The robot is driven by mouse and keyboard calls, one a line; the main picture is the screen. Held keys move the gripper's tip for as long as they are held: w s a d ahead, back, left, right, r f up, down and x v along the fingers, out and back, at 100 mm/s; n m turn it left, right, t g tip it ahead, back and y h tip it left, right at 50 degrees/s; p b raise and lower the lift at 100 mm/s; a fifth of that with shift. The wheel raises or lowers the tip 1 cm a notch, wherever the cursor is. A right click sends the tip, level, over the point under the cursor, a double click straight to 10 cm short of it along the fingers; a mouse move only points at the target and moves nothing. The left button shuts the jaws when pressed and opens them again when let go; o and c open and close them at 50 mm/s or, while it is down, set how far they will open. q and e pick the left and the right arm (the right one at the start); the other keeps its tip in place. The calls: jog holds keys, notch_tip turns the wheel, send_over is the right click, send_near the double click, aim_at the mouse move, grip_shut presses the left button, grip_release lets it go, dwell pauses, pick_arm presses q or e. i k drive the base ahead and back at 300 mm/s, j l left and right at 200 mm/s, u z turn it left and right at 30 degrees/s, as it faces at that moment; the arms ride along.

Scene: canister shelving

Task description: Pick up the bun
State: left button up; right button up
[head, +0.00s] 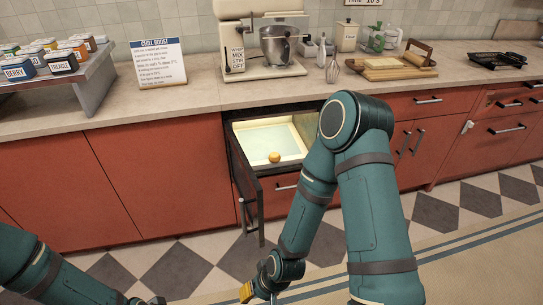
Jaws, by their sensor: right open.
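A small round golden bun (274,157) lies inside an open drawer (242,130) below the counter, near the drawer's front. My right arm reaches in from the right and bends down in front of the cabinets. My right gripper (250,296) is at the bottom edge, partly cut off, open, and well below and apart from the bun. My left arm enters at the lower left; its end (150,300) is at the bottom edge, and its fingers cannot be made out.
A stand mixer (240,40) stands on the counter above the drawer. A sign (158,62) and a rack of labelled canisters (62,60) are to the left. A whisk (333,70) and a wooden board (398,70) are to the right. The drawer front juts out over the checkered floor.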

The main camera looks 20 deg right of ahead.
aim_at(274, 157)
jog(key=i+l+u, duration=0.3)
jog(key=l+u, duration=0.2)
jog(key=l, duration=0.75)
jog(key=l+u, duration=0.5)
jog(key=l, duration=0.75)
jog(key=k+l+u, duration=0.1)
jog(key=l+u, duration=0.4)
jog(key=l, duration=0.8)
jog(key=i+l+u, duration=0.2)
jog(key=l, duration=0.3)
jog(key=i+j, duration=0.05)
jog(key=i, duration=0.05)
